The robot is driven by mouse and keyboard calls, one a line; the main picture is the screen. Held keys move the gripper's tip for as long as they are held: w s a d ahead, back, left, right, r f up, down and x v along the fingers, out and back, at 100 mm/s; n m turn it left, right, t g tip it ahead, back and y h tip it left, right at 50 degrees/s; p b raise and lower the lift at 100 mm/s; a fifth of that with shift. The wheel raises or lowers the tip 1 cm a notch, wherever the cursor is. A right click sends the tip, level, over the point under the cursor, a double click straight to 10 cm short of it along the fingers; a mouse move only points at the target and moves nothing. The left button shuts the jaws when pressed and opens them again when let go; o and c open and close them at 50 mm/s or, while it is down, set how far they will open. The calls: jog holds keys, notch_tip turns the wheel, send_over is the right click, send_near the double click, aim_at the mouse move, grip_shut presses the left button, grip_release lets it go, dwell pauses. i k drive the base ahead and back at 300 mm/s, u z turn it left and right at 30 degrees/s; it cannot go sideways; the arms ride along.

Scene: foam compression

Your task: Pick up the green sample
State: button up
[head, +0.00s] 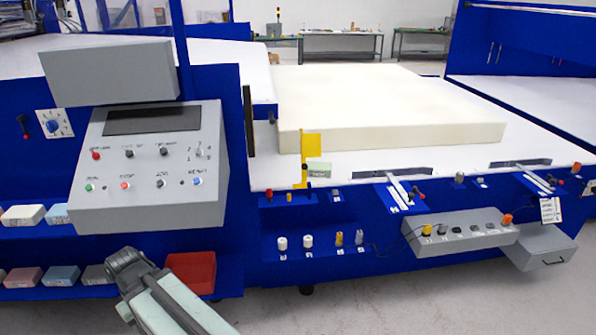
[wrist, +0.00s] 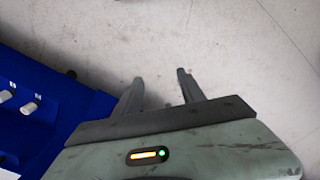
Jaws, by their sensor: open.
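A small pale green block (head: 320,170) with a dark marking lies on the white tabletop in the head view, just right of a yellow upright flag. It looks like the green sample, but it is small here and its label is not readable. My gripper (wrist: 158,88) shows in the wrist view with its two grey fingers apart and nothing between them. It points at bare floor, away from the block. The block is not in the wrist view.
A large cream foam slab (head: 390,105) lies behind the block. The yellow flag (head: 304,160) stands close by. A grey control panel (head: 150,165), a red bin (head: 192,272) and several coloured blocks on shelves are at left. Grey floor (wrist: 230,50) lies below my gripper.

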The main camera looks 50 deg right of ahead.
aim_at(319, 169)
jog(key=z, duration=1.8)
